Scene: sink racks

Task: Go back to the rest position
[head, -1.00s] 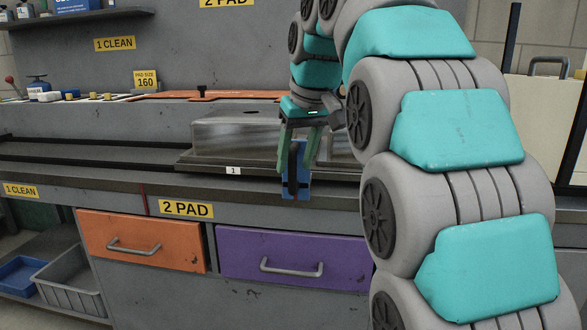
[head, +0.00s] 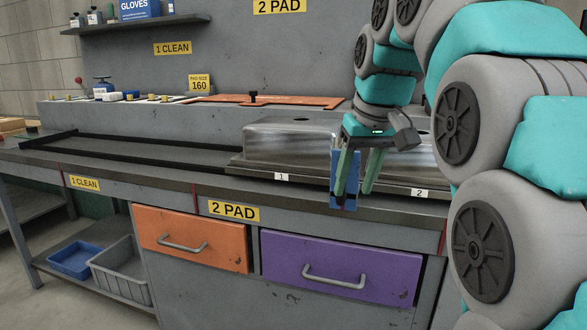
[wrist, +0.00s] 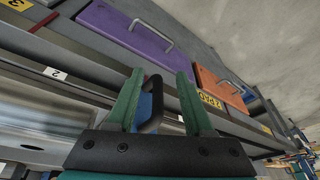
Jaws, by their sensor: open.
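My gripper (head: 354,190) is open at the front edge of the bench, its green fingers pointing down. A blue plate with a dark handle (head: 343,204) hangs upright at that edge, partly hidden behind the left finger. In the wrist view, the dark handle loop (wrist: 153,104) shows between the spread fingers of my gripper (wrist: 160,74), with some blue behind it. Nothing is clearly gripped; I cannot tell whether a finger touches the handle.
Metal covers (head: 290,142) stand on the bench behind my gripper. An orange drawer (head: 190,237) and a purple drawer (head: 340,266) with protruding handles are below. A shelf (head: 135,24) is on the back wall. Floor is open at lower left.

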